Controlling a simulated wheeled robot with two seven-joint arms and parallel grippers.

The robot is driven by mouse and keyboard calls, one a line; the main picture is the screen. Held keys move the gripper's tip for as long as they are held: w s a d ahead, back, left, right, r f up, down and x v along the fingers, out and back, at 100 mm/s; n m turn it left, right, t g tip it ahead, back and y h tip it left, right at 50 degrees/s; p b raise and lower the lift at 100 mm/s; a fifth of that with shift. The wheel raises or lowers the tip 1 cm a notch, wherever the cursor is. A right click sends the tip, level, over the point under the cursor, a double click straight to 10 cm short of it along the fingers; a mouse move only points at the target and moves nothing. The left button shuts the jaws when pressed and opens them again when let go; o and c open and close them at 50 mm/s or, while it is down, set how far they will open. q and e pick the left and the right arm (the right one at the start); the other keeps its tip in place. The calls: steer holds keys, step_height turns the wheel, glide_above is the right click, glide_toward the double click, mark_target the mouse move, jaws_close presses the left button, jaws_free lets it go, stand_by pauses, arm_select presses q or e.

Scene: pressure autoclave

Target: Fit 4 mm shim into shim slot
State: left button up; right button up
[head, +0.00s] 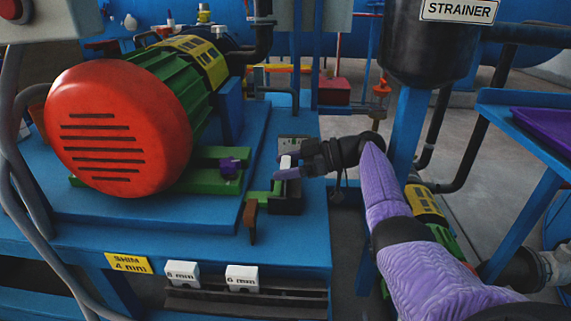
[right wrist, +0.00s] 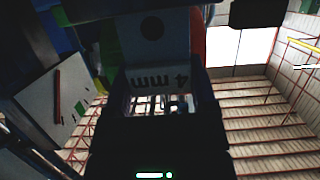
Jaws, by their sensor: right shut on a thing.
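The 4 mm shim (head: 286,162) is a small white piece in the head view, between the fingers of my right gripper (head: 283,167). In the right wrist view the shim (right wrist: 155,78) shows its "4 mm" lettering upside down between the fingers. My right gripper is shut on it. The shim is just above a dark block (head: 288,202) beside a green bracket on the blue base, which looks like the shim slot. The fingers partly hide the slot's opening, so I cannot tell whether the shim touches it. My left gripper is not in view.
The red-ended motor (head: 120,130) stands left of the block. An 8 mm shim (head: 182,274) and a 6 mm shim (head: 242,278) stand in the front rack, right of the yellow "SHIM 4 mm" label (head: 128,263). A blue post (head: 409,130) rises close behind my right arm.

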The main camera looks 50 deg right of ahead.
arm_select(q)
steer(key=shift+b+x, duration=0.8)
steer(key=shift+b, duration=0.05)
arm_select(e)
steer(key=shift+f, duration=1.3)
steer(key=o, duration=1.2)
steer(key=shift+o, duration=0.2)
step_height(320, 180, up, 10)
steer(key=p, duration=0.5)
steer(key=shift+r+p, duration=0.2)
steer(key=shift+p, duration=0.2)
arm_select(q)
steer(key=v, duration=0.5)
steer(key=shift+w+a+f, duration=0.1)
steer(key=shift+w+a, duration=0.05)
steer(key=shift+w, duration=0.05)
arm_select(e)
steer(key=shift+f, duration=0.25)
